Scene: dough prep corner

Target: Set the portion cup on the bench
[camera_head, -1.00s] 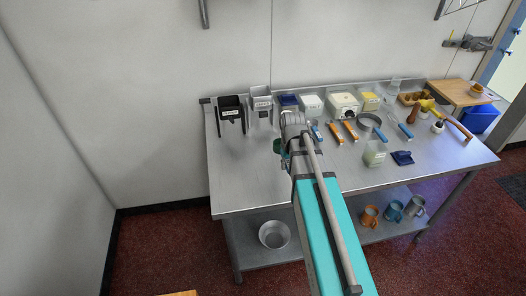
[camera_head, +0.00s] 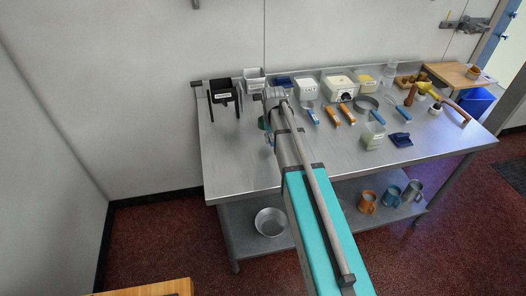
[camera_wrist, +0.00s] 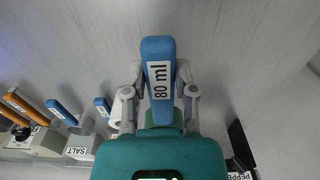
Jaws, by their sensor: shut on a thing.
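My gripper (camera_wrist: 160,78) is shut on the blue handle of the portion cup (camera_wrist: 158,55), which carries an "80 ml" label in the wrist view. In the head view my gripper (camera_head: 272,100) is over the left-middle part of the steel bench (camera_head: 235,165). A small part of a dark green thing, perhaps the cup's bowl, shows beside the gripper. My arm hides most of the cup in the head view, so I cannot tell how far it is above the bench top.
A black labelled holder (camera_head: 222,94) stands left of my gripper. Several tubs and blue- and orange-handled tools line the back. The bench's front left is bare.

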